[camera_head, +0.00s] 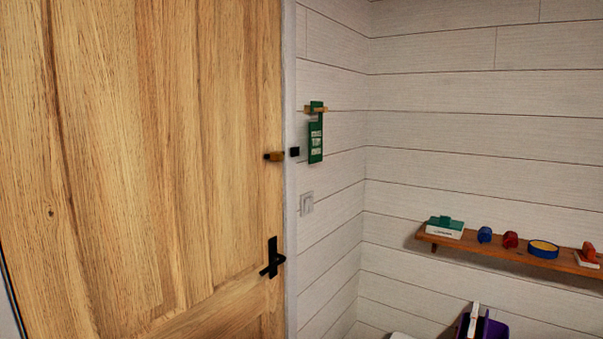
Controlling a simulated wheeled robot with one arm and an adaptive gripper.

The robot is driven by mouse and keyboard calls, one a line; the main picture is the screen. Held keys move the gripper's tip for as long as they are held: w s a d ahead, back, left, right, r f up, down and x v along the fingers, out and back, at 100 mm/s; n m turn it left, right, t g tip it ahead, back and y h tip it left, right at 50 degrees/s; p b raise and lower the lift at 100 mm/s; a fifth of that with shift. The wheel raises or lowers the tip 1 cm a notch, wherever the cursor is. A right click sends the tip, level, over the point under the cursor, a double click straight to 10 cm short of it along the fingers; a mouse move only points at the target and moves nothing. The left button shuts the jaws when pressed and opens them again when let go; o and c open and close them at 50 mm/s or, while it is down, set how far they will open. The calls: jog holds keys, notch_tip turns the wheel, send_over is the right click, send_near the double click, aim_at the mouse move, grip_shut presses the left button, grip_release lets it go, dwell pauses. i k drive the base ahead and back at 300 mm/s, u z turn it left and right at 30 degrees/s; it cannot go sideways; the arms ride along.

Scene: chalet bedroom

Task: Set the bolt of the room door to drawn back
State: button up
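The wooden room door (165,150) fills the left of the head view and looks closed against its white frame. A small brass-coloured bolt (275,156) with a dark part at its left end sits near the door's right edge. A small black keeper (294,152) is on the frame just right of it. A narrow light gap shows between them, and I cannot make out a bar across it. The black door handle (271,260) is lower on the same edge. My gripper is not in view.
A green hanger sign (315,141) hangs from a wooden peg right of the frame, close to the keeper. A light switch (306,203) is below. A wooden shelf (480,246) at right holds several small objects. A purple container (490,327) stands below it.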

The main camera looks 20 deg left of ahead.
aim_at(273, 156)
jog(key=u, duration=1.45)
jog(key=k, duration=0.55)
jog(key=u, duration=0.6)
jog(key=k, duration=0.65)
jog(key=z, duration=0.6)
jog(key=i, duration=0.6)
jog(key=z, duration=0.5)
jog(key=i, duration=0.7)
jog(key=u, duration=0.75)
jog(key=i, duration=0.5)
jog(key=u, duration=0.5)
